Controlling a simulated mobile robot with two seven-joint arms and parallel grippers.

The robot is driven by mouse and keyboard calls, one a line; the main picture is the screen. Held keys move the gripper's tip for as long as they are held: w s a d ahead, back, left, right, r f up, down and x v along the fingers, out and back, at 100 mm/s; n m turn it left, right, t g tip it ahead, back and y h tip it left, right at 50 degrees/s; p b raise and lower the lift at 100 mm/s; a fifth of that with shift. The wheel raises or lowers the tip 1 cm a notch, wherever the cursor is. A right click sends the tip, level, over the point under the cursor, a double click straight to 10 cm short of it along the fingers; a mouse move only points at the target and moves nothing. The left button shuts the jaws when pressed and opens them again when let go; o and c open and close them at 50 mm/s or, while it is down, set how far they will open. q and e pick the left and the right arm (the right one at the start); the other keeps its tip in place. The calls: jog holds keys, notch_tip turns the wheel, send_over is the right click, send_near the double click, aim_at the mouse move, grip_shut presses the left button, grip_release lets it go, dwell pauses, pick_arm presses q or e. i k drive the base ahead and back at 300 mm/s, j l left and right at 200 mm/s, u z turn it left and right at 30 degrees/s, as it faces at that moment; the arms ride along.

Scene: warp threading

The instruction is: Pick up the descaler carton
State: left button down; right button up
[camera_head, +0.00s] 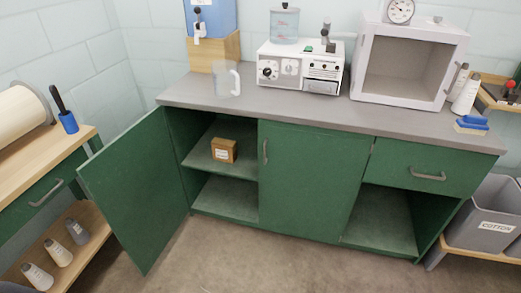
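A small brown carton (224,150) with a pale label stands on the middle shelf inside the green cabinet (307,185). I take it to be the descaler carton, but its label is too small to read. The cabinet's left door (137,190) stands open towards the left, so the carton is in plain sight. Neither of my grippers shows in the head view.
The grey countertop (300,115) carries a glass jug (228,80), a white machine (300,67) and a boxy oven (405,65). The middle door is shut. A wooden bench (45,160) stands left, grey bins (485,215) right. The floor in front is clear.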

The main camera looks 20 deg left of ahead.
aim_at(223, 150)
jog(key=i+j+z, duration=0.1)
jog(key=i+j, duration=0.2)
jog(key=i+j+z, duration=0.1)
jog(key=i+j, duration=0.15)
jog(key=j, duration=0.15)
jog(key=i+j+z, duration=0.1)
jog(key=i+j, duration=0.15)
jog(key=i+j+z, duration=0.1)
jog(key=i+j, duration=0.15)
jog(key=j, duration=0.25)
jog(key=i+j+z, duration=0.15)
jog(key=i+j, duration=0.4)
jog(key=i+l, duration=0.1)
jog(key=i, duration=0.25)
